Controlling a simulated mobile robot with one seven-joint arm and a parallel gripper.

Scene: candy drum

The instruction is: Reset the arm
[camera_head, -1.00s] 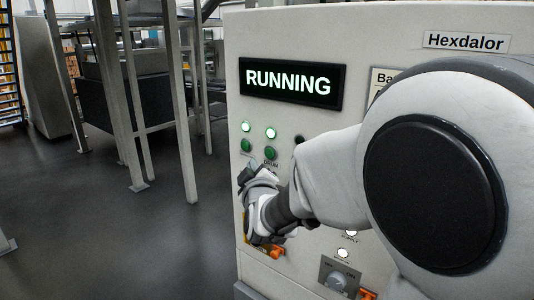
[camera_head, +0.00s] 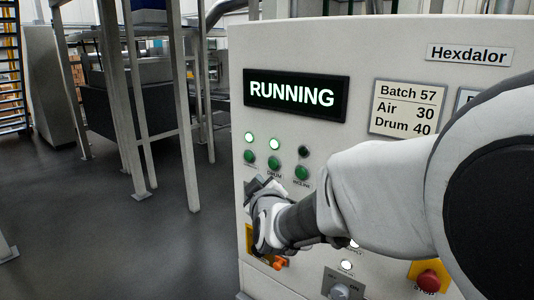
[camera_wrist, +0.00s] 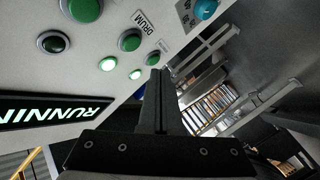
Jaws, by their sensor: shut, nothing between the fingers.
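My gripper (camera_head: 258,184) is in front of the left part of the control panel (camera_head: 380,58), just below the green buttons (camera_head: 273,162). It is small and partly hidden by my own wrist in the head view. In the wrist view my gripper (camera_wrist: 157,76) has its fingers together with nothing between them, pointing past the panel's edge. The panel's display (camera_head: 296,95) reads RUNNING. Two lamps above the left and middle buttons are lit; the third lamp (camera_head: 303,151) is dark. My arm crosses the right side of the head view.
A red stop button (camera_head: 428,281) on a yellow plate sits low on the panel, below my arm. A rotary knob (camera_head: 340,291) and an orange-and-yellow fitting (camera_head: 279,263) are also low. Metal legs (camera_head: 187,130) stand at the left. The floor (camera_head: 120,240) left of the panel is clear.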

